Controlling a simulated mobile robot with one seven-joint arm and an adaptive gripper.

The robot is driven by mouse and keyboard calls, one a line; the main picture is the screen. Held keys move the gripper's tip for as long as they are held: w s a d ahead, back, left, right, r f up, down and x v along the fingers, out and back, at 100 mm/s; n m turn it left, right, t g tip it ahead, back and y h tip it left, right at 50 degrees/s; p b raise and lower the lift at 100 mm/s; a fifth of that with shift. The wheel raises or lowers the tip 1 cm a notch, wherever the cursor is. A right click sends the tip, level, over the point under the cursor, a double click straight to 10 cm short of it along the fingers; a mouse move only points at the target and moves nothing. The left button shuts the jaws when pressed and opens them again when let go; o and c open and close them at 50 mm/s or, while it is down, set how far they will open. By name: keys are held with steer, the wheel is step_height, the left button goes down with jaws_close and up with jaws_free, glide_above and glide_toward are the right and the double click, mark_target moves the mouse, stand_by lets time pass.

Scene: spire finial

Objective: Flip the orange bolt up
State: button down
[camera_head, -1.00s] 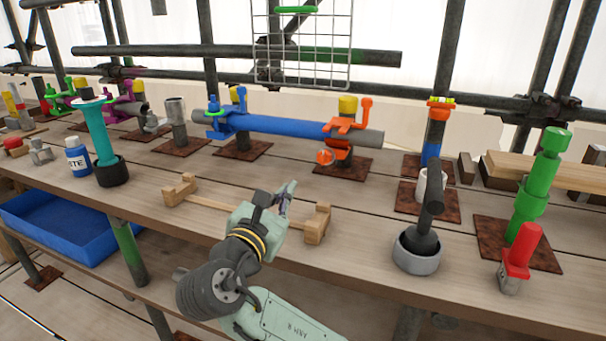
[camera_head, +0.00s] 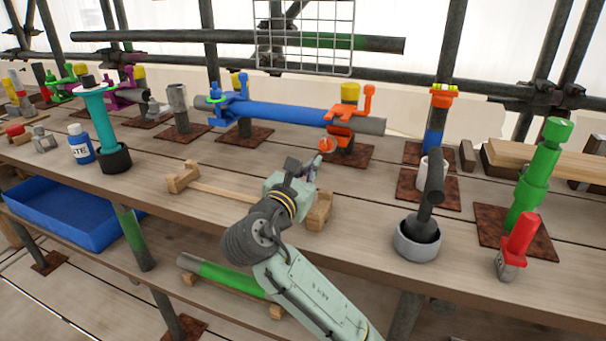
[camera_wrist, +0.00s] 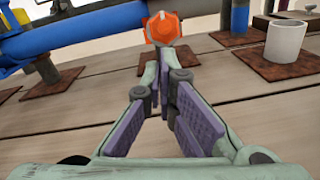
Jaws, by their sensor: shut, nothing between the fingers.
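An orange clamp (camera_head: 341,130) sits at the right end of the blue pipe (camera_head: 275,112). The orange bolt (camera_head: 328,146) shows as a rounded orange end low at the clamp's front, swung down. In the wrist view the orange bolt's end (camera_wrist: 163,28) looks like a hex nut facing me, just beyond my fingertips. My gripper (camera_head: 318,161) is shut and empty, in front of and below the clamp. In the wrist view my gripper's fingers (camera_wrist: 167,52) converge at their tips. The tips overlap the bolt's lower edge in that view; I cannot tell whether they touch.
A wooden cradle (camera_head: 222,193) lies below my gripper. A grey cup with a dark tool (camera_head: 417,240), a white cup (camera_wrist: 285,40) and a green stacked post (camera_head: 540,175) stand to the right. A blue tray (camera_head: 60,215) is at the left. Bare planks lie in front of the clamp.

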mark_target(329, 143)
steer(key=shift+x, duration=1.25)
steer(key=shift+r, duration=0.1)
steer(key=shift+r+p, duration=0.25)
steer(key=shift+p, duration=0.1)
